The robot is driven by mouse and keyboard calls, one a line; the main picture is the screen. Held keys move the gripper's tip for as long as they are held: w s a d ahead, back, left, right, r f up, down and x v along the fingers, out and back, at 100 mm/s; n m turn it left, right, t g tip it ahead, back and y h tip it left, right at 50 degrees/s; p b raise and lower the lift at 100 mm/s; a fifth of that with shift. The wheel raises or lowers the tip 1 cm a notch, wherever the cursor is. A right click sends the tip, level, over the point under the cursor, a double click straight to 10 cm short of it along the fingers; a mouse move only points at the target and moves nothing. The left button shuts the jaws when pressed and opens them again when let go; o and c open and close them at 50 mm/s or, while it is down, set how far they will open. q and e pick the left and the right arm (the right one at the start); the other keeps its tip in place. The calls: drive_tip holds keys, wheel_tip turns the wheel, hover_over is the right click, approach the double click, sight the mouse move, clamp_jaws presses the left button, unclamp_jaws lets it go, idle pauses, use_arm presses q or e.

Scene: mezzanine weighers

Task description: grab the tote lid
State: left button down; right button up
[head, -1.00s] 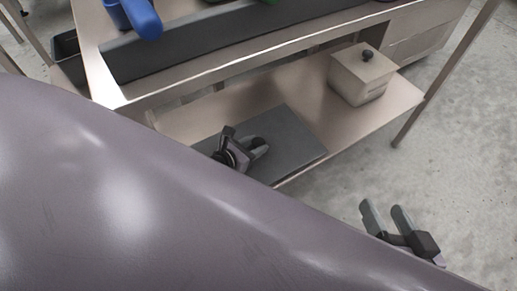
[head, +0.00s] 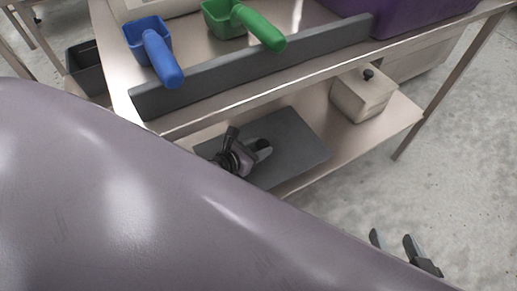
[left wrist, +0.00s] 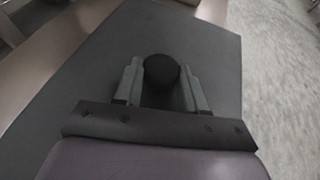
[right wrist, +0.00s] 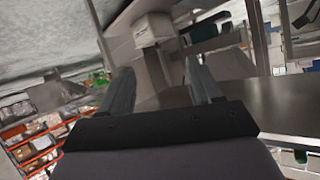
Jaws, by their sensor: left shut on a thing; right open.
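The tote lid (head: 299,143) is a flat dark grey panel at the lower shelf under the table. Whether it rests on the shelf or is just above it, I cannot tell. My left gripper (head: 262,148) is over the lid and shut on its round black knob. In the left wrist view the knob (left wrist: 161,74) sits between the two fingers of my left gripper (left wrist: 160,84), with the lid (left wrist: 215,62) spread beneath. My right gripper (head: 392,241) is open and empty over the floor at the lower right; it also shows in the right wrist view (right wrist: 160,72).
A beige box (head: 361,98) with a black knob stands on the shelf right of the lid. Above are a blue scoop (head: 163,60), a green scoop (head: 258,27), a grey bar (head: 245,65) and a purple tote (head: 420,14). A table leg (head: 440,105) stands at right.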

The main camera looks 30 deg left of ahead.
sight(259, 147)
use_arm(q)
wheel_tip(259, 147, up, 6)
drive_tip(key=p, duration=0.3)
drive_tip(key=shift+p, duration=0.35)
wheel_tip(259, 147, up, 7)
drive_tip(key=p, duration=0.5)
drive_tip(key=shift+r, duration=0.15)
use_arm(e)
drive_tip(key=s+d+g+h, duration=0.1)
drive_tip(key=s+d+h, duration=0.1)
drive_tip(key=d, duration=0.4)
drive_tip(key=shift+s+d+f+m+h, duration=0.2)
drive_tip(key=shift+s+f+m+h, duration=0.15)
drive_tip(key=shift+s, duration=0.2)
